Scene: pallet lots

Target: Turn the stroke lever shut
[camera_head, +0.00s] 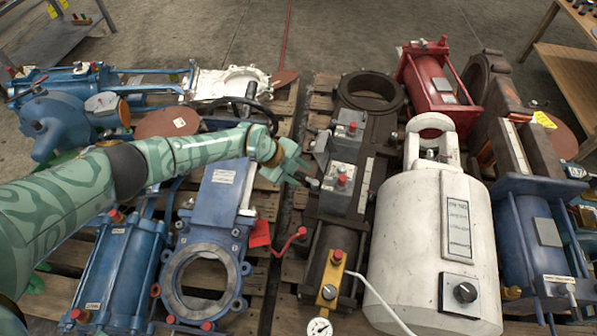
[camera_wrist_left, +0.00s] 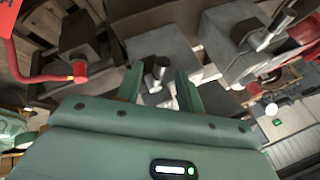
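My left gripper (camera_head: 293,168) reaches in from the left to the dark valve assembly in the middle. In the left wrist view, its two fingers (camera_wrist_left: 158,88) are open, one on each side of a short lever with a round metal end (camera_wrist_left: 158,72). I cannot tell whether either finger touches it. In the head view, the lever's dark tip (camera_head: 312,182) shows just beyond the fingers, beside a grey box with a red button (camera_head: 338,190). No label for the stroke lever is readable. My right gripper is in neither view.
A red bent handle (camera_head: 290,242) is close below the gripper; it also shows in the left wrist view (camera_wrist_left: 45,78). A second grey box (camera_head: 348,130) stands behind. A large white cylinder (camera_head: 420,230) is to the right, and a blue gate valve (camera_head: 215,200) to the left.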

